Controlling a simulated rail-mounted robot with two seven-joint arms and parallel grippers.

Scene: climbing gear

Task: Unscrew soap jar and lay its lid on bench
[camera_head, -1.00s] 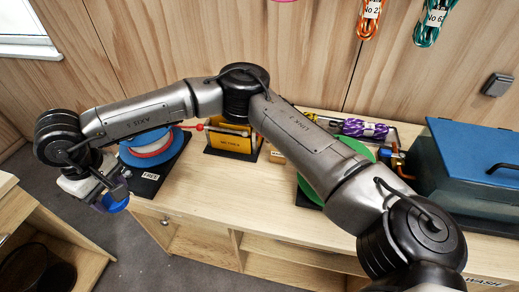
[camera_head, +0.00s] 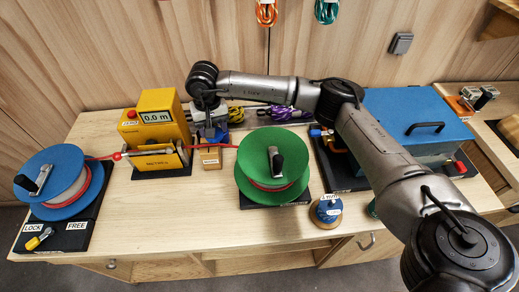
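My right arm comes in from the right and reaches across the bench. Its gripper (camera_head: 208,134) points down between the yellow meter and the green reel. Something dark blue shows at its fingers, but it is too small to tell whether this is held or whether the fingers are shut. A small round container (camera_head: 327,209), blue on top with a pale label and a tan lower edge, stands near the bench's front edge. Its label is unreadable, so I cannot tell if it is the soap jar. My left gripper is not in view.
On the bench (camera_head: 215,215) stand a blue reel (camera_head: 48,165), a yellow meter (camera_head: 158,117), a green reel (camera_head: 258,155) and a blue-lidded case (camera_head: 400,105). A red line runs between the reels. Bare wood lies in front of the meter. My arm hides part of the right side.

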